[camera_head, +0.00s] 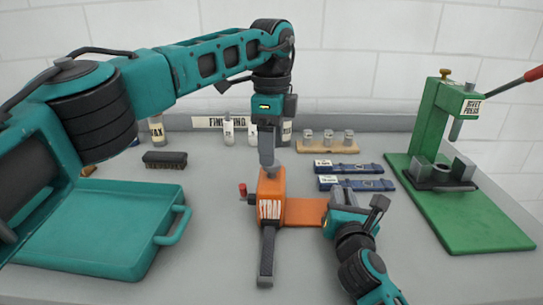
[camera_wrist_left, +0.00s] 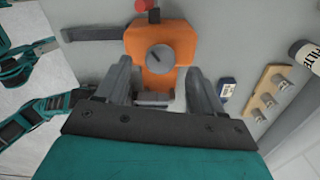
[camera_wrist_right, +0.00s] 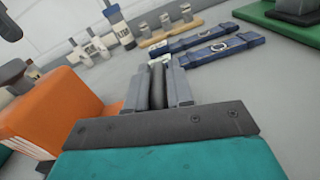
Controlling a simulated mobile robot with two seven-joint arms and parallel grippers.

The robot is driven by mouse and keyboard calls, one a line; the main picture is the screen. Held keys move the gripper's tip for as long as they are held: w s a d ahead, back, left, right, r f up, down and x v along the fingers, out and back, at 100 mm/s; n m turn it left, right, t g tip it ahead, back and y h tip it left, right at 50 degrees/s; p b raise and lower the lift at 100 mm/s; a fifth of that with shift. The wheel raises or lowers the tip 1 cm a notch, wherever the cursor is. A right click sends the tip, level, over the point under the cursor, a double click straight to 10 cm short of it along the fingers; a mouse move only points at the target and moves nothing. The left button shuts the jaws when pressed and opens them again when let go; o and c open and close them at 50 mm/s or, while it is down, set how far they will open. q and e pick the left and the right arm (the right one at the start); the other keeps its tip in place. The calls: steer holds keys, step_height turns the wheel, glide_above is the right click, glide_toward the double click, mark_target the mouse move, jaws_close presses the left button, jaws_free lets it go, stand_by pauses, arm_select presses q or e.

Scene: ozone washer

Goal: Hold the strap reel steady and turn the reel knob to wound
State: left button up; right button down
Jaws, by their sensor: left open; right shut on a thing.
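The strap reel (camera_head: 270,207) is an orange box lettered STRAP, upright on the table, with a flat orange part reaching right. The reel knob (camera_wrist_left: 160,54), a grey disc with a dark line set aslant, is on its top in the left wrist view. My left gripper (camera_head: 268,160) points down just above the reel. Its open fingers are spread wider than the knob; contact is not visible. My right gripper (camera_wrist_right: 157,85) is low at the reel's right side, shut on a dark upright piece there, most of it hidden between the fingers. The knob's markings are unreadable.
A dark strap (camera_head: 266,257) runs from the reel toward the front. A teal tray (camera_head: 95,235) is at left and a green rivet press (camera_head: 432,135) at right. Blue bars (camera_head: 350,167), a wooden rack (camera_head: 327,148), bottles (camera_head: 228,131) and a brush (camera_head: 165,160) stand behind.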

mark_target(272, 169)
arm_select(q)
steer(key=shift+f, duration=1.6)
steer(key=c, duration=1.1)
